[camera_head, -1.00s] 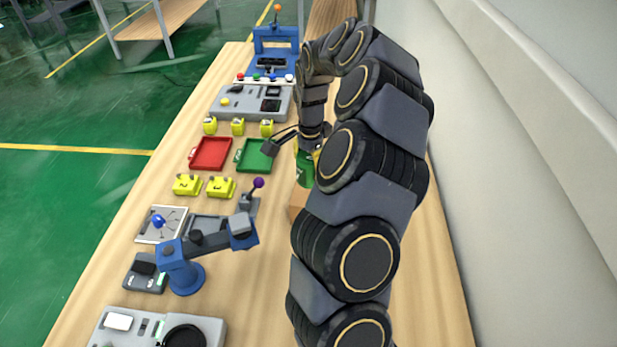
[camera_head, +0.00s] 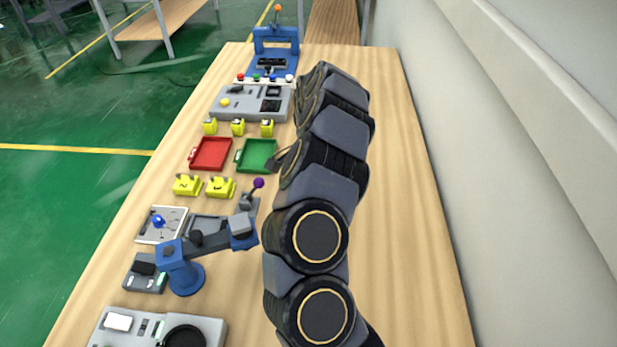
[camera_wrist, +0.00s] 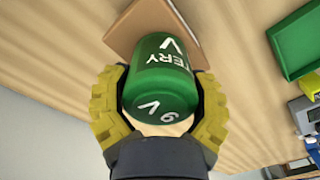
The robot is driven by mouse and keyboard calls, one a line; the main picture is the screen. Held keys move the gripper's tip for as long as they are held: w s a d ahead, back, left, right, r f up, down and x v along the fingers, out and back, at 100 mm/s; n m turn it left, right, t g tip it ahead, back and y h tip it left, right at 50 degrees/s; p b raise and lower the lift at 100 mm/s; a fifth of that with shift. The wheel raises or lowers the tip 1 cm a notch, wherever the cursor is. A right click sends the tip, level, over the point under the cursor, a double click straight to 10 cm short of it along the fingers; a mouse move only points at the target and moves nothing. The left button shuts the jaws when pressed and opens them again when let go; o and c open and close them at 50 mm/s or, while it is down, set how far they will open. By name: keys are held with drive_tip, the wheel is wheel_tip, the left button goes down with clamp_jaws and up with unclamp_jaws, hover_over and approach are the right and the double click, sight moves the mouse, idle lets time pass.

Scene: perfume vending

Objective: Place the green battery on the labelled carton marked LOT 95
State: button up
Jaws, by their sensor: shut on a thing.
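The green battery (camera_wrist: 160,75) is a green cylinder with white lettering, and it shows in the wrist view between the two yellow fingers of my gripper (camera_wrist: 160,108). My gripper is shut on it. A brown carton (camera_wrist: 128,28) lies beyond the battery in the wrist view, partly covered by it. No label can be read on the carton, and I cannot tell whether the battery touches it. In the head view my arm hides the battery, the carton and most of my gripper.
A green tray (camera_head: 257,155) and a red tray (camera_head: 210,153) lie left of my arm. Yellow blocks (camera_head: 221,187), a small blue arm (camera_head: 183,268) and grey devices stand along the left side. The table's right side (camera_head: 410,200) is clear.

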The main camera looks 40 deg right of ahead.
drive_tip(key=shift+f, duration=0.1)
drive_tip(key=o, duration=1.2)
